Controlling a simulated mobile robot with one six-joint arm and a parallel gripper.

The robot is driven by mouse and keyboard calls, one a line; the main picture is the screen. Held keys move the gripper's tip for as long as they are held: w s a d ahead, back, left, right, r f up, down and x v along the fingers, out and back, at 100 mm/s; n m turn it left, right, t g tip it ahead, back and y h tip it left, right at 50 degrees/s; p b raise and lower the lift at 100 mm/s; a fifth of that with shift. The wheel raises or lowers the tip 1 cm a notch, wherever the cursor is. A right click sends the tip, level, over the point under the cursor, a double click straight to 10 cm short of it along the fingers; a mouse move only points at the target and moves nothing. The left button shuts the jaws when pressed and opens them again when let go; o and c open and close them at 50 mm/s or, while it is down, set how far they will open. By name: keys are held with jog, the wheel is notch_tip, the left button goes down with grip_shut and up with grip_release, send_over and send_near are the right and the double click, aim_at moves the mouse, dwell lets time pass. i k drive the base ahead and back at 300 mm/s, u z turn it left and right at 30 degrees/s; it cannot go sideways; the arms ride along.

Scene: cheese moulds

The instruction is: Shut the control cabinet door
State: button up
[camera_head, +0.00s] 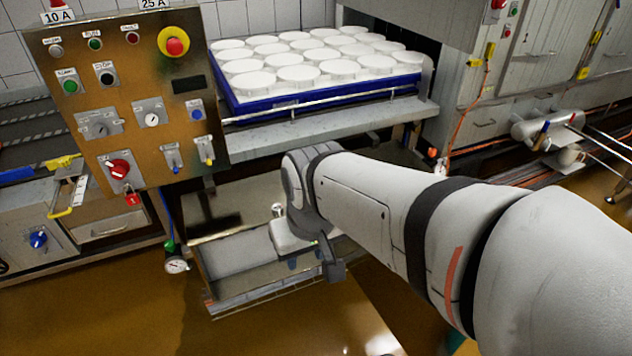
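A brown metal control panel (130,140) with buttons, lamps, switches and a red emergency stop (173,42) on a yellow base stands upright at the left. It looks like the front of the control cabinet; I cannot tell whether it is the door or how far it is open. No hinge or cabinet inside shows clearly. A red knob (119,169) and a red padlock (132,199) sit low on it. My gripper (312,258) is right of the panel and below the mould table, apparently apart from the panel. My wrist and the view angle hide whether its fingers are open.
A blue tray (300,103) of white round moulds (298,75) rests on a metal table behind my arm. A low metal box or tray (235,270) lies beneath my gripper. A gauge (177,266) hangs below the panel. Grey machinery (550,60) stands right. Brown floor is open in front.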

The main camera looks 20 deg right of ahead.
aim_at(420, 329)
jog(key=u, duration=2.35)
jog(key=k, duration=3.05)
jog(key=z, duration=1.25)
jog(key=i, duration=1)
jog(key=z, duration=0.1)
